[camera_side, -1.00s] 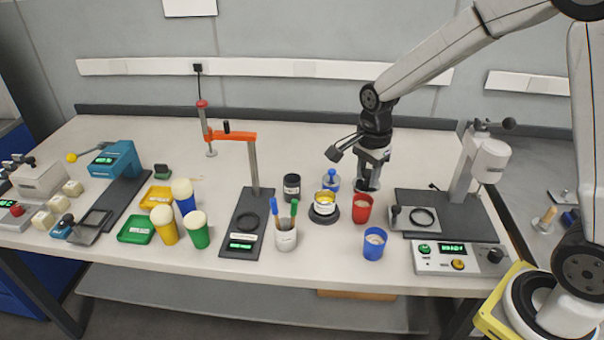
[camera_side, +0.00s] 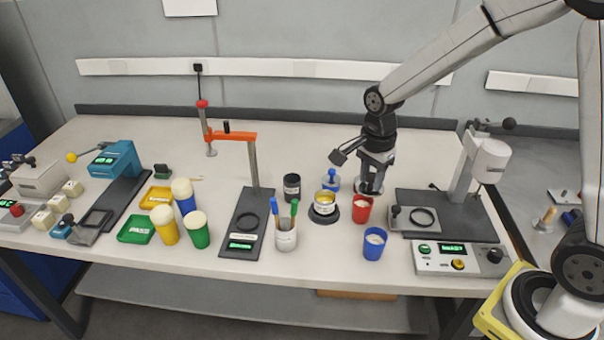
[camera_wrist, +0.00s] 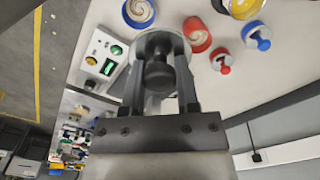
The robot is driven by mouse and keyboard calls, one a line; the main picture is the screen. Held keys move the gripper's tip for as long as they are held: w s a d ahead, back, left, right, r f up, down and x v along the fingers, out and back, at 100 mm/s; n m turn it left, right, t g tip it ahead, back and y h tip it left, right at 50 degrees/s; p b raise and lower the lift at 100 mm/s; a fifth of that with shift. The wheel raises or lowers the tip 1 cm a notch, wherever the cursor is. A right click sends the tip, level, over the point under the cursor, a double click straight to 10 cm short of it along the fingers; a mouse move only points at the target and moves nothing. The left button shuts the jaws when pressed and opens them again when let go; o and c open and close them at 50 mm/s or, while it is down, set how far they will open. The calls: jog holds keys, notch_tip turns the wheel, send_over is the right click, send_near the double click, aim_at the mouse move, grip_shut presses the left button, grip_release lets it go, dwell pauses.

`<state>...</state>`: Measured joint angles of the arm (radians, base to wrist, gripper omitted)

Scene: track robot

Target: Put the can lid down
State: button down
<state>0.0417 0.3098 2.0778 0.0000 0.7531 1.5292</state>
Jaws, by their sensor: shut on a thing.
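My gripper (camera_side: 373,175) is shut on the can lid (camera_side: 369,189), a grey round disc with a dark knob. In the wrist view the fingers (camera_wrist: 158,80) sit on both sides of the knob, and the grey lid (camera_wrist: 154,38) shows beyond it. The lid is low over the bench, behind the red cup; I cannot tell whether it touches the surface. An open can with yellow contents (camera_side: 325,203) stands on a dark round base to the left of my gripper.
A red cup (camera_side: 362,210) and a blue cup (camera_side: 375,244) stand close in front. A blue knobbed piece (camera_side: 332,183) is to the left; a red one (camera_wrist: 222,62) shows in the wrist view. A press station (camera_side: 445,208) is at right. Bare bench lies behind.

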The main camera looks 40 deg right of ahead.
jog(key=s+a+f, duration=0.5)
jog(key=s+a, duration=0.1)
jog(key=s, duration=0.3)
jog(key=shift+s+f, duration=0.25)
jog(key=w+f, duration=0.2)
jog(key=w, duration=0.2)
jog(key=w+a+f, duration=0.1)
jog(key=w+f, duration=0.2)
jog(key=w, duration=0.1)
jog(key=w+f, duration=0.3)
jog(key=w, duration=0.1)
jog(key=shift+w+a+f, duration=0.2)
jog(key=shift+w+f, duration=0.05)
jog(key=shift+w, duration=0.05)
jog(key=shift+w+f, duration=0.4)
jog(key=shift+w+a+f, duration=0.1)
jog(key=shift+w+f, duration=0.15)
jog(key=shift+f, duration=1.6)
